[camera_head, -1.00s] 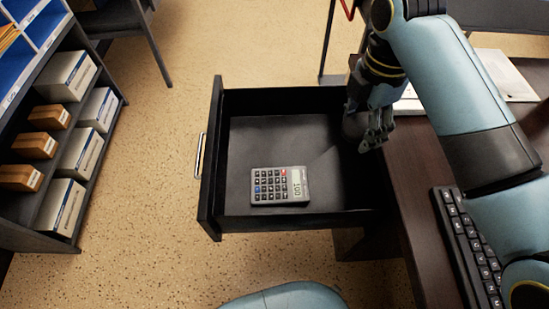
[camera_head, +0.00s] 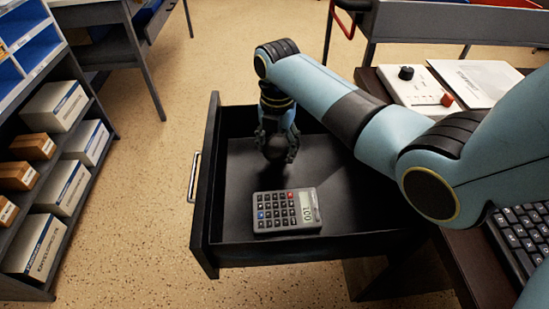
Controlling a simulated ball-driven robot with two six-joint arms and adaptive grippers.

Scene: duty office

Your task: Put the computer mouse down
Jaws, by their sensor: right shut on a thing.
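My right gripper (camera_head: 279,155) reaches down into the open drawer (camera_head: 234,253) from above, near the drawer's back part in the picture. It is shut on the dark computer mouse (camera_head: 274,146), which is partly hidden between the fingers. The mouse is over the drawer floor, behind the calculator. I cannot tell whether it touches the floor. A grey calculator (camera_head: 287,211) lies face up in the drawer's front part. My left gripper is not in view.
The drawer floor right of the gripper is bare. A desk with a keyboard (camera_head: 522,236) and a white control box (camera_head: 418,90) is at right. A shelf with boxes (camera_head: 60,205) stands at left, with open floor between.

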